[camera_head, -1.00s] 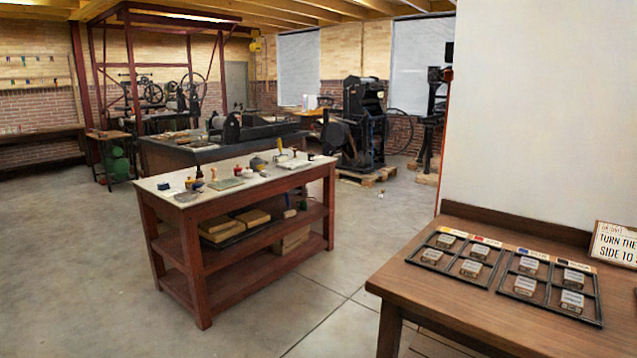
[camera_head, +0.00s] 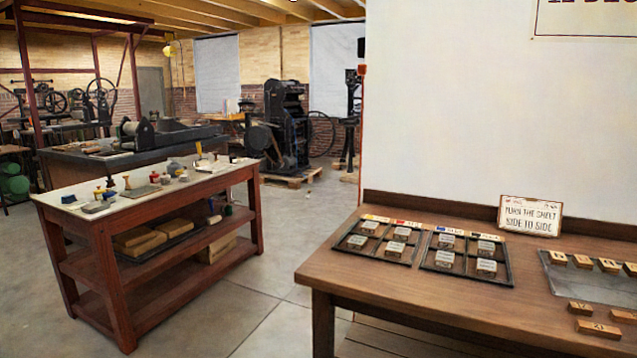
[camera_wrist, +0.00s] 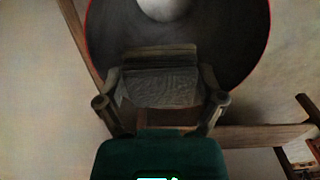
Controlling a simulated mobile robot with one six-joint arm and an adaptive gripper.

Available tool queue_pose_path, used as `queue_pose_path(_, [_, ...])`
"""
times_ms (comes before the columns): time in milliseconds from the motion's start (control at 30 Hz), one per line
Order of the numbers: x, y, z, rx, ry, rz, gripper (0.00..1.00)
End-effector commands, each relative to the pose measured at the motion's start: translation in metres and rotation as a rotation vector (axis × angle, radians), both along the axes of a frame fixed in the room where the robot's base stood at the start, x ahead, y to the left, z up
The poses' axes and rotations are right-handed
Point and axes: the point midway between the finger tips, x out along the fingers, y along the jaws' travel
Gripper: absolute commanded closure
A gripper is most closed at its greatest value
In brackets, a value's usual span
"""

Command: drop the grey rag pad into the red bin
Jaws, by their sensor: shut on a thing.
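My gripper (camera_wrist: 160,80) shows in the wrist view, with its two dark fingers closed on the sides of the grey rag pad (camera_wrist: 158,88). The pad looks folded and textured, and it hangs between the fingers. Beyond it is a dark round shape with a thin red rim and a pale round spot; I cannot tell whether this is the red bin or a part of me. The head view shows neither my gripper nor a red bin.
A wooden table (camera_head: 400,290) at right holds type trays (camera_head: 466,262), a sign (camera_head: 530,215) and small wooden number blocks (camera_head: 598,328). A red-brown shelved bench (camera_head: 105,285) stands at left. Bare floor (camera_head: 272,320) lies between them. Presses stand behind (camera_head: 287,125).

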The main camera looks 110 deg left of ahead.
Motion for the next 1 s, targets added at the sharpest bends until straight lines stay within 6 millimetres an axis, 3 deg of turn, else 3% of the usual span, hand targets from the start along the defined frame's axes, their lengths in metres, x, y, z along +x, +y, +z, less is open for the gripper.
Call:
queue_pose_path(167, [0.0, 0.0, 0.0003, 0.0, 0.0, 0.0, 0.51])
queue_pose_path(200, [0.0001, 0.0, 0.0003, 0.0, 0.0, 0.0, 0.07])
queue_pose_path(267, [0.0, 0.0, 0.0003, 0.0, 0.0, 0.0, 0.0])
queue_pose_path(1000, [0.0, 0.0001, 0.0002, 0.0, 0.0, 0.0, 0.0])
